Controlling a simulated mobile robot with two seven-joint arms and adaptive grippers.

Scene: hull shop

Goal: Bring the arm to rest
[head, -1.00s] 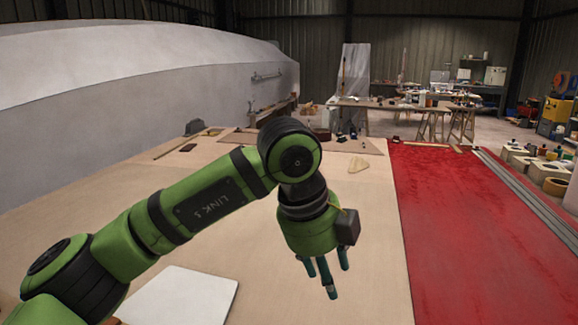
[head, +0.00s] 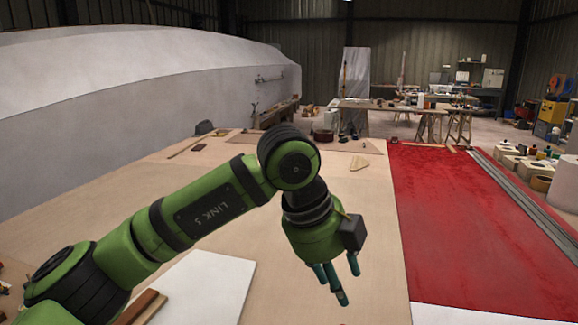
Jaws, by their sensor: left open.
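My left arm comes in from the left in the head view, green with black joints. My left gripper (head: 335,276) hangs from it with its teal fingers pointing down over the bare tan tabletop (head: 295,210). The fingers are apart and nothing shows between them. The gripper appears to be above the table, clear of any object. My right gripper does not show in this view.
A white board (head: 203,290) lies below my left arm. A red sheet (head: 455,225) covers the right side. A small tan piece (head: 359,163) lies further back. A large white hull (head: 140,100) stands at the left. Tabletop around the gripper is clear.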

